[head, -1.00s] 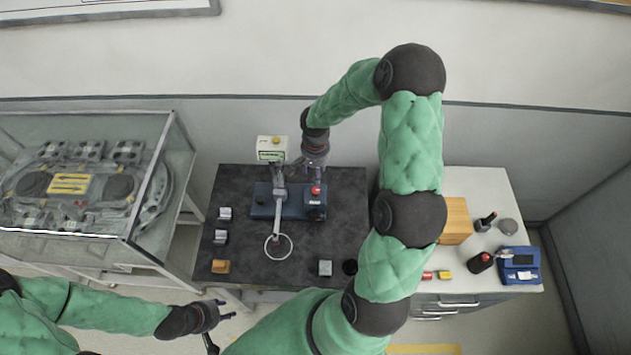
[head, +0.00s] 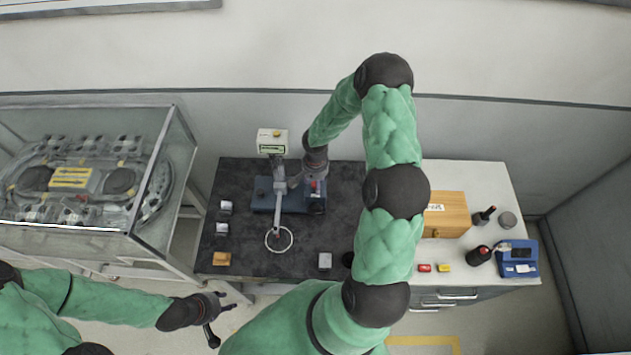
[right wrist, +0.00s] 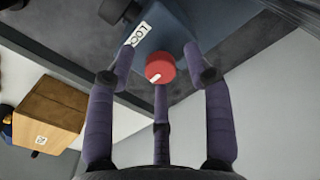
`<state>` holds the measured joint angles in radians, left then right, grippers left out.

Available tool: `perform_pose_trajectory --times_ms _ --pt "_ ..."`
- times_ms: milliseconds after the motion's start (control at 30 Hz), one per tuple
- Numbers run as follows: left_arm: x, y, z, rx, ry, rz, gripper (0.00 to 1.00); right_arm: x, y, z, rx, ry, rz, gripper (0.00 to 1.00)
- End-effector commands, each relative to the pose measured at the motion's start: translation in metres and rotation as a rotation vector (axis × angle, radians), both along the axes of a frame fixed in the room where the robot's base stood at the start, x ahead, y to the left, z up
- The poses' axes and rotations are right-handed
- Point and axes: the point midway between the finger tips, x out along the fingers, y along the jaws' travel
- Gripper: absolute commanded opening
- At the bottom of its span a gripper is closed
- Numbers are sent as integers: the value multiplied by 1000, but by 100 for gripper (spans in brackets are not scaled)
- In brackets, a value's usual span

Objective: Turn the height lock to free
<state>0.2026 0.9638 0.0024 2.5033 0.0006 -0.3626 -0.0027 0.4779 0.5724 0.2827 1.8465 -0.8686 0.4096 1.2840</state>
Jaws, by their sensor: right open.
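A dark blue fixture (head: 265,204) stands on the black mat, with a grey upright and an arm ending in a ring (head: 279,239). A red round knob (head: 313,184) sits at its right end; it also shows in the right wrist view (right wrist: 160,68) with a white mark on its edge. I cannot read which setting it points to. My right gripper (head: 312,173) is open at the knob, and its fingers are spread around it in the wrist view, apparently without gripping. My left gripper (head: 226,308) hangs open and empty in front of the table.
A small display box (head: 272,141) stands behind the fixture. Several small blocks lie on the black mat (head: 235,180). A wooden box (head: 446,214), dark tools and a blue device (head: 518,259) are at the right. A glass case (head: 90,225) is at the left.

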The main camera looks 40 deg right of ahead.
Motion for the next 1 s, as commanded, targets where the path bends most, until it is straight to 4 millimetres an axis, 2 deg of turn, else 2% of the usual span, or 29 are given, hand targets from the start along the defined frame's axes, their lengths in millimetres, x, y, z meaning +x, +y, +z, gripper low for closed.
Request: perform_pose_trajectory --times_ms 33,67,200,233,667,1000 --pt "0 0 0 0 0 0 40 0 0 0 0 0 0 52" --pt "0 0 0 0 0 0 40 0 0 0 0 0 0 46" --pt "0 0 0 0 0 0 40 0 0 0 0 0 0 7" --pt "0 0 0 0 0 0 40 0 0 0 0 0 0 0" --pt "0 0 -6 0 0 0 40 -1 1 -1 0 1 50 0" --pt "0 0 -25 0 0 0 40 -1 1 -3 2 1 289 0"
